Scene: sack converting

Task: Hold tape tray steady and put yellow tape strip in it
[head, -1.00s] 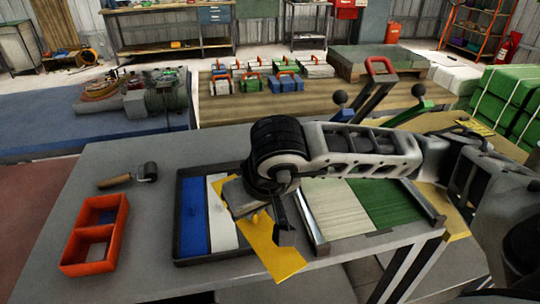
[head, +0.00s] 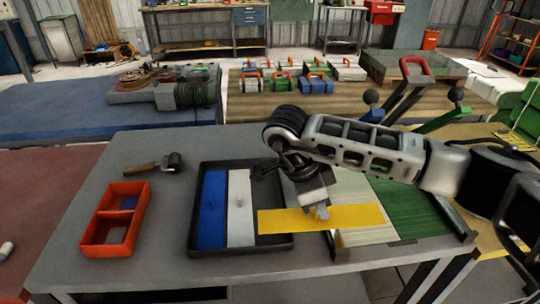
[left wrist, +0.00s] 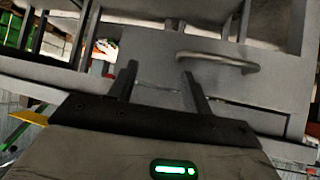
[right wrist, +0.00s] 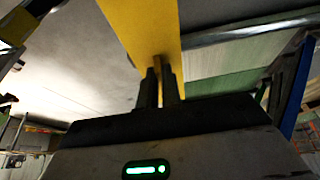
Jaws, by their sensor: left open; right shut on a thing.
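The black tape tray (head: 193,220) lies on the grey table, with a blue strip (head: 211,210) and a white strip (head: 240,205) side by side in it. Its right part is partly covered by my arm and the yellow strip. My right gripper (head: 318,210) is shut on the yellow tape strip (head: 360,216), which lies crosswise in the picture. The strip's left end overlaps the tray's right part; contact cannot be told. The right wrist view shows the strip (right wrist: 145,25) between the fingers. My left gripper (left wrist: 160,72) is open and empty, facing a grey surface with a handle (left wrist: 218,62).
A board with pale and green panels (head: 410,205) lies right of the tray, under the yellow strip's right side. The table (head: 160,225) is bare between box and tray.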

